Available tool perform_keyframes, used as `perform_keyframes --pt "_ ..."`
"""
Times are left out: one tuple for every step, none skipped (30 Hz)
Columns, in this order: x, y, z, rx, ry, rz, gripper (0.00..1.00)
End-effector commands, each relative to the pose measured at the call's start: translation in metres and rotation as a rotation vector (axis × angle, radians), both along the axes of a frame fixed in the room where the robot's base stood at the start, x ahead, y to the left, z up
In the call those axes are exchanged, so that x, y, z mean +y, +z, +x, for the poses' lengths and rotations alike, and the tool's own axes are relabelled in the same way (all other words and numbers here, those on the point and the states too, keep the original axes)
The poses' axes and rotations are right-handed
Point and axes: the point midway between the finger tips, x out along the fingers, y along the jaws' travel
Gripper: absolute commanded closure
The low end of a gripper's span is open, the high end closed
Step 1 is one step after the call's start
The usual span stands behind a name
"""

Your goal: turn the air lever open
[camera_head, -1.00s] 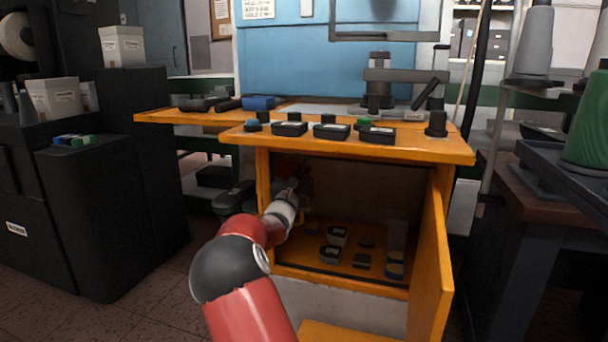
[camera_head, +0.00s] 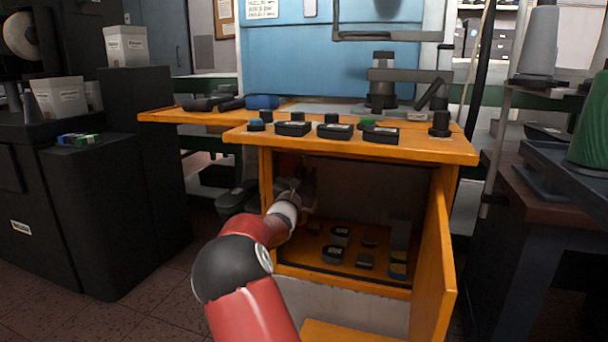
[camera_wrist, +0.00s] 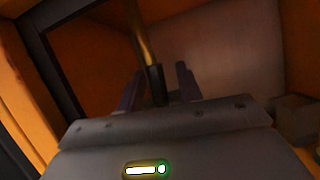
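My gripper (camera_head: 306,184) reaches into the upper left of the open orange cabinet (camera_head: 448,235). The wrist view shows its two dark fingers (camera_wrist: 157,88) standing apart. A brass-coloured rod (camera_wrist: 143,38) comes down from above to a dark upright piece (camera_wrist: 155,84) that appears between the fingers, with a gap on each side. I cannot tell whether this piece is the air lever, or whether it lies between the fingers or beyond them. No lever can be made out in the head view, where my arm and the shadow hide that corner.
The cabinet's door (camera_head: 436,250) stands open at the right. Several dark pieces, among them a small block (camera_head: 365,261), lie on the cabinet floor. The orange worktop (camera_head: 350,150) above carries dark holders and a clamp-like fixture (camera_head: 383,80). The cabinet's left wall is close to my gripper.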

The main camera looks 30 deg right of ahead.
Motion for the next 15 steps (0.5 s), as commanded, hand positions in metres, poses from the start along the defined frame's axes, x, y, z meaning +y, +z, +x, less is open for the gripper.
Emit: perform_keyframes --pt "0.004 -0.002 -0.002 0.000 0.001 0.001 0.64" --pt "0.006 -0.003 -0.004 0.001 0.002 0.002 0.64" --pt "0.011 -0.005 -0.007 0.000 0.003 0.002 0.64" --pt "0.014 -0.006 -0.009 0.000 0.003 0.002 0.64" --pt "0.018 -0.009 -0.012 0.001 0.003 0.003 0.64" --pt "0.024 -0.012 -0.016 0.001 0.004 0.002 0.64" --pt "0.028 -0.014 -0.019 0.002 0.004 0.003 0.64" --pt "0.031 -0.016 -0.023 0.001 0.003 0.003 0.64" --pt "0.037 -0.019 -0.026 0.002 0.004 0.003 0.64" --pt "0.040 -0.020 -0.029 0.002 0.004 0.003 0.64" --pt "0.043 -0.022 -0.032 0.002 0.003 0.002 0.64" --pt "0.047 -0.024 -0.034 0.001 0.003 0.003 0.64" --pt "0.049 -0.025 -0.037 0.001 0.003 0.003 0.64" --pt "0.052 -0.026 -0.038 0.000 0.003 0.002 0.64" --pt "0.053 -0.028 -0.040 0.001 0.002 0.001 0.64"
